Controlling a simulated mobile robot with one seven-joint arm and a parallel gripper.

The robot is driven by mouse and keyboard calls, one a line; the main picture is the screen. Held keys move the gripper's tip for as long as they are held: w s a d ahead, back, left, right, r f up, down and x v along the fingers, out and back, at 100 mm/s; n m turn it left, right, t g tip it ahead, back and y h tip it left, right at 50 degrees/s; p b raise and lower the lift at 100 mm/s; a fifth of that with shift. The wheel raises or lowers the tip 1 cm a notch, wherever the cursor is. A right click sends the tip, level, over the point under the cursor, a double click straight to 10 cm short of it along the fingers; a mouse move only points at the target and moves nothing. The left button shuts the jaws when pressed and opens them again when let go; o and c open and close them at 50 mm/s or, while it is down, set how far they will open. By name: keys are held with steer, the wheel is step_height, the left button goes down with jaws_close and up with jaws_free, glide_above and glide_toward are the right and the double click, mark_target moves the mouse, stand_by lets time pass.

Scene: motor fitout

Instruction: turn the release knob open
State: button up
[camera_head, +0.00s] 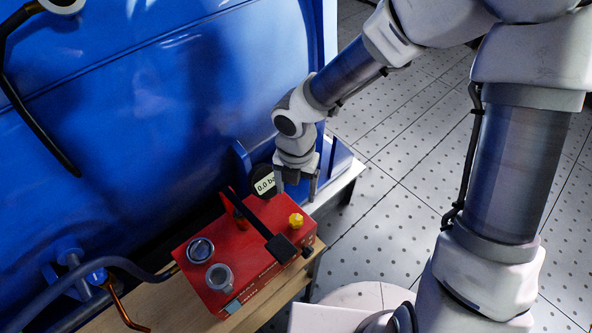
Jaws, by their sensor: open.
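A small yellow knob (296,220), which looks like the release knob, stands on top of a red pump box (262,228) near its right end. Its turned position is too small to tell. My gripper (296,190) points down, open and empty, just above and behind the knob in the picture. Its fingers are apart from each other and do not appear to touch the knob. A round gauge (263,185) reading "0.0 b…" sits just left of my gripper, partly covered by it.
A black lever (262,228) crosses the box, ending in a black block (281,249) near the knob. Two round fittings (218,277) sit at the box's left. A wooden bench (160,306) bears the box. A large blue tank (160,110) stands behind.

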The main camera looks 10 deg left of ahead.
step_height(320, 180, up, 4)
steer(key=shift+r+p, duration=0.2)
steer(key=shift+p, duration=0.2)
stand_by(0.3)
